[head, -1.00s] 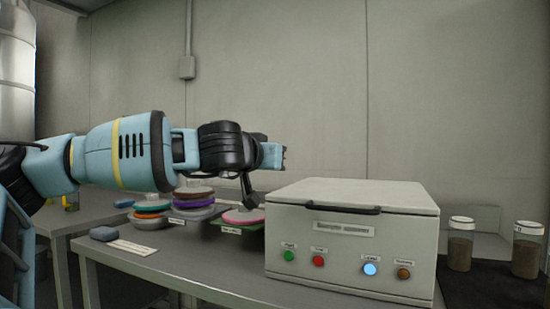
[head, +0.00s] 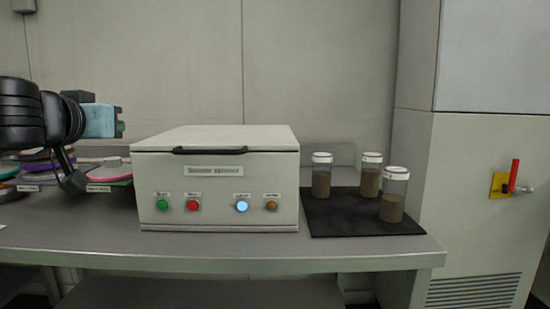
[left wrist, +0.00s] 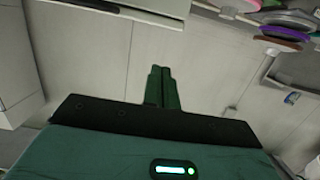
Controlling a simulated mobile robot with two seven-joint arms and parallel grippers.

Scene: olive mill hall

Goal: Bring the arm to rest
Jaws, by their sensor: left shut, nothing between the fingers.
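My left gripper (head: 119,122) reaches in from the left edge in the head view, in the air above the bench, left of the white box-shaped machine. In the left wrist view my left gripper (left wrist: 162,88) shows its two dark green fingers pressed together with nothing between them. The fingers touch nothing that I can see. Most of my left arm is cut off by the left edge of the head view. My right gripper is not in view.
The white machine (head: 215,165) with lit buttons stands on the grey bench (head: 270,250). Several coloured discs (head: 110,172) lie behind my arm. Three jars with brown contents, such as the front one (head: 393,195), stand on a black mat (head: 340,215). A tall cabinet (head: 480,200) stands right.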

